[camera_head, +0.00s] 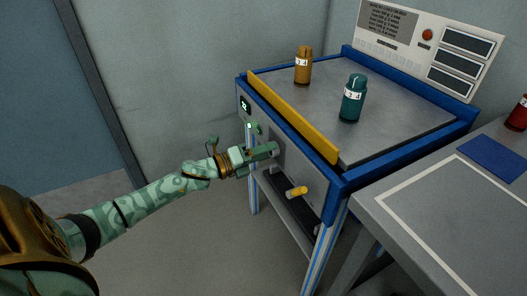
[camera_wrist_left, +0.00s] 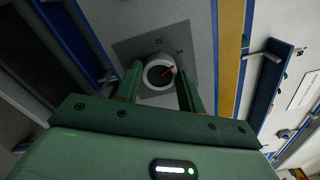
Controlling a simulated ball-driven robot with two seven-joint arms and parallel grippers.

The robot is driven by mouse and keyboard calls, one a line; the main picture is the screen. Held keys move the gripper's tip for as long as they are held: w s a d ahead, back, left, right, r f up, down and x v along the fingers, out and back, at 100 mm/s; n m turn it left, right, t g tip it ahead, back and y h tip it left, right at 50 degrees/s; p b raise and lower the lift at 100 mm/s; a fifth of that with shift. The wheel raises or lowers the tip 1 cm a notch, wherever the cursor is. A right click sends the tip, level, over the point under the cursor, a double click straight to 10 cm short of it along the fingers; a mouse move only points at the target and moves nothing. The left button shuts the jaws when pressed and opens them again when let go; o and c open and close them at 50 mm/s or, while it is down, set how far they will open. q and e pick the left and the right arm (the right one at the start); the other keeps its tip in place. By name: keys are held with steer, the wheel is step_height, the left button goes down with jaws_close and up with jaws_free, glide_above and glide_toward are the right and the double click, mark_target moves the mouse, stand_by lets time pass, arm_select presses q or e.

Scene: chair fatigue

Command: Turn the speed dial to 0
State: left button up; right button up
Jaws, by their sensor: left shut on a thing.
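The speed dial (camera_wrist_left: 151,76) is a round pale knob with a red pointer mark, on a grey plate of the machine's front panel in the left wrist view. My left gripper (camera_wrist_left: 159,84) has one finger on each side of the dial and is shut on it. In the head view my green left gripper (camera_head: 272,150) reaches the front panel from the left and mostly covers the dial. A small display (camera_head: 245,104) with a glowing green character sits at the panel's left end; I cannot read it surely. My right gripper is not in view.
The blue-framed machine (camera_head: 406,137) carries a brown bottle (camera_head: 303,68), a teal bottle (camera_head: 352,102) and a yellow bar (camera_head: 292,116). A yellow-tipped knob (camera_head: 297,192) sticks out lower right of my gripper. A grey table (camera_head: 450,215) stands at right. The floor at left is clear.

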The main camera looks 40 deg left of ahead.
arm_select(q)
steer(key=shift+f+n+p, duration=0.15)
steer(key=shift+n+p, duration=2.35)
steer(key=shift+n, duration=2.4)
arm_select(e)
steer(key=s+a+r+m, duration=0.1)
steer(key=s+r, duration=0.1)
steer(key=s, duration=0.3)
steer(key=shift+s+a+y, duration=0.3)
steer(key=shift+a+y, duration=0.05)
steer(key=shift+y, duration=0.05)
arm_select(q)
steer(key=o, duration=1)
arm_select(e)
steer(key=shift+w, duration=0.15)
